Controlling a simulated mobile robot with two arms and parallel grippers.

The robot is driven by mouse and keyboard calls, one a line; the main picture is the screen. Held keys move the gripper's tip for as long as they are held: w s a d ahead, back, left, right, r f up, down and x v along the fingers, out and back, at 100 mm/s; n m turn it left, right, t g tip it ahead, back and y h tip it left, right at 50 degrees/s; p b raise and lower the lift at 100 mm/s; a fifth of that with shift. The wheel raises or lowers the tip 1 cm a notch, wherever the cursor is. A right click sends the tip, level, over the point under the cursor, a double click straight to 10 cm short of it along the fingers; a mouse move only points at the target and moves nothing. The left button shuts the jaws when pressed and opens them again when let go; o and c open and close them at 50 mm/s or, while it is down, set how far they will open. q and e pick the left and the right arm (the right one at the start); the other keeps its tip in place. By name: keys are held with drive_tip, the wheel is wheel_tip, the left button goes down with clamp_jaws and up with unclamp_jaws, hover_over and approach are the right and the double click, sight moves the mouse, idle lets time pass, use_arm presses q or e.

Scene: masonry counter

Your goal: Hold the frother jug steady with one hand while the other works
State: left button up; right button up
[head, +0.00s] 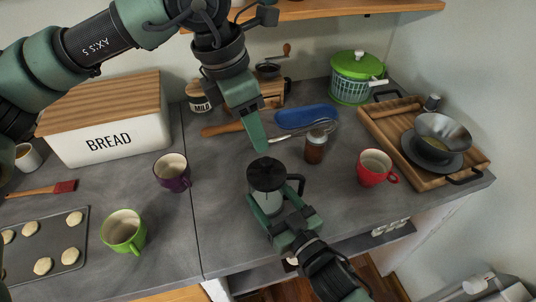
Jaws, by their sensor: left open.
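The frother jug (267,176) stands on the grey counter near its front edge, right of the seam, with a black lid and a dark handle on its right. My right gripper (271,204) reaches in from the bottom, with its green fingers on either side of the jug's lower body, and appears shut on it. The gripper hides part of the jug's lower front. My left gripper (256,146) comes down from the top, open and empty, with its fingertips above and behind the jug's lid, apart from it.
A spice jar (316,149), a blue spoon rest (306,117) and a red mug (375,168) are behind and right. A purple mug (172,173), green mug (123,231) and baking tray (72,262) are left. A wooden tray (383,126) holds a pan. Counter between the purple mug and jug is clear.

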sight(267, 159)
use_arm(q)
drive_tip(key=d+y, duration=0.1)
drive_tip(key=w+d+m+g+y, duration=0.1)
drive_tip(key=shift+w+d+f+y, duration=0.1)
drive_tip(key=shift+d+f+y, duration=0.1)
drive_tip(key=shift+d+y, duration=0.15)
drive_tip(key=shift+f, duration=4.95)
